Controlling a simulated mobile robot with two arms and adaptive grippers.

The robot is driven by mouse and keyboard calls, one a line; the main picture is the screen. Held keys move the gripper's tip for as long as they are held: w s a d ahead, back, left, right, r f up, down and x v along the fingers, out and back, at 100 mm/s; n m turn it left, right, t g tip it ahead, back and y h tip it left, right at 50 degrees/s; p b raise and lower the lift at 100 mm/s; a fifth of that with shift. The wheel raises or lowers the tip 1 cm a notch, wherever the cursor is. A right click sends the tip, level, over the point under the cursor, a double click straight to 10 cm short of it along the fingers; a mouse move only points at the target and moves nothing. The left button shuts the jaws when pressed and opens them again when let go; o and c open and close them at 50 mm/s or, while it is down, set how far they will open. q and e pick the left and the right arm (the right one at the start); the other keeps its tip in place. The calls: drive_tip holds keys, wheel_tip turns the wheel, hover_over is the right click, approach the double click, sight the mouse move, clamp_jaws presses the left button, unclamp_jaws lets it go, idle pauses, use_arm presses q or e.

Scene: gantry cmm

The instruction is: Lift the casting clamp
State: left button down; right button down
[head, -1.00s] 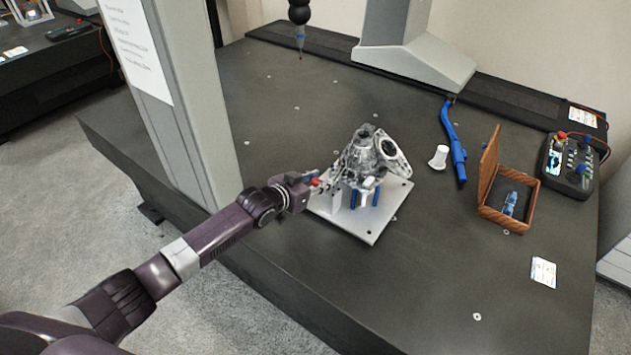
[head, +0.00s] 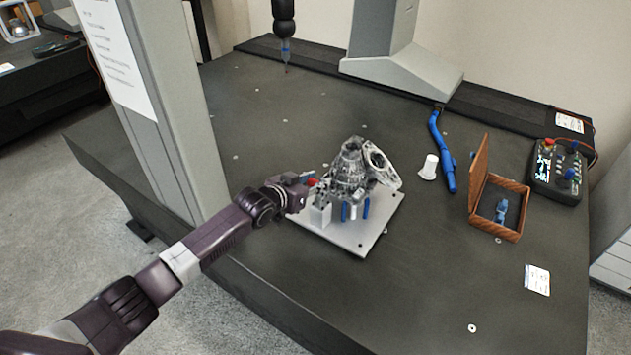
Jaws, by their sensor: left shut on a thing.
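The casting clamp shows as a small red-tipped piece (head: 311,182) at the left side of the grey metal casting (head: 347,170). My left gripper (head: 306,188) is shut on it; its fingers and most of the clamp are too small and overlapped to make out. The casting stands on a pale fixture plate (head: 365,236) with blue supports (head: 366,208) and a light block (head: 320,214) below the gripper. Whether the clamp touches the casting or block, I cannot tell. My right gripper is not in view.
A probe (head: 285,50) hangs behind. To the right are a white spool-like piece (head: 429,167), a blue arm-like tool (head: 443,150), an open wooden box (head: 498,222) and a control box (head: 560,170). The front right table is mostly clear.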

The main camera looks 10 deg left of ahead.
use_arm(q)
drive_tip(key=shift+w+r, duration=0.15)
drive_tip(key=shift+r, duration=0.25)
drive_tip(key=c, duration=1.6)
unclamp_jaws()
drive_tip(key=shift+d+f, duration=0.1)
drive_tip(key=shift+o, duration=0.8)
drive_tip(key=shift+f, duration=0.25)
drive_tip(key=shift+s+r, duration=0.1)
drive_tip(key=shift+s, duration=0.4)
drive_tip(key=v, duration=1.1)
